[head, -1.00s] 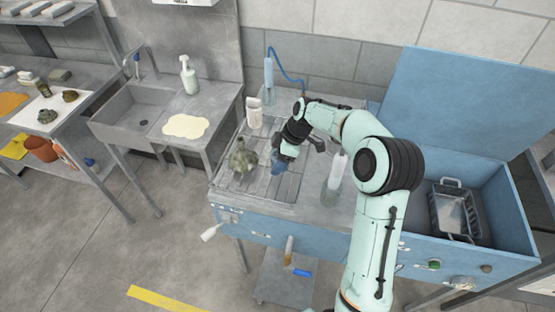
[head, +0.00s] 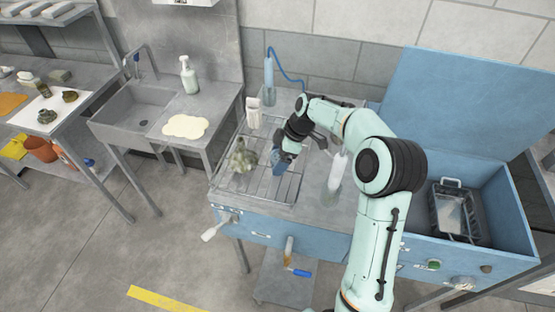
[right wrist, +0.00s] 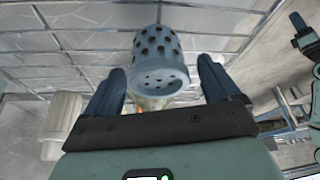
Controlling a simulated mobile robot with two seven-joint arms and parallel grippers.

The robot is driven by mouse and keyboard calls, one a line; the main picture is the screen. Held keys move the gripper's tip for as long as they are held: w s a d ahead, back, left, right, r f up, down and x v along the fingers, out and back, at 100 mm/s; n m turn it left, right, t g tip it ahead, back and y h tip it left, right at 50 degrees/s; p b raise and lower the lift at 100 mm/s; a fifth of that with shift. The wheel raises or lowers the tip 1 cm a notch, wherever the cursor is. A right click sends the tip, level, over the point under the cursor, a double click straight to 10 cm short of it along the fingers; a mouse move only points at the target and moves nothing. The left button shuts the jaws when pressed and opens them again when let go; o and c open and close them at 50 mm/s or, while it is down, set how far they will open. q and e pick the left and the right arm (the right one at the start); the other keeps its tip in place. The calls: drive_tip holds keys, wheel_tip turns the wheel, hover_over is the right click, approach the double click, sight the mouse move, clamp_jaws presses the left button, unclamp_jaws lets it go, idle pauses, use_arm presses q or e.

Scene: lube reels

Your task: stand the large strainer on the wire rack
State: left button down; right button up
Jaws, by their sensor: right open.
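The large strainer is a blue-grey cylinder with rows of holes (right wrist: 160,62). In the right wrist view it is over the wire rack (right wrist: 95,40), with its perforated round end towards the camera. My right gripper (right wrist: 162,80) is open, with one dark blue finger on each side of the strainer and a gap visible on both sides. In the head view my right gripper (head: 281,156) is over the right part of the wire rack (head: 235,186). There the strainer is hard to tell from the blue fingers.
A greenish lumpy part (head: 242,157) and a white cylinder (head: 253,113) stand on the rack near the gripper. A clear bottle (head: 336,170) stands right of it. The blue bin (head: 500,215) at right holds a metal basket (head: 455,212). The rack's front is clear.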

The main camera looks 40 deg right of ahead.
drive_tip(key=v, duration=1)
drive_tip(key=shift+r, duration=0.25)
drive_tip(key=shift+s+f, duration=0.1)
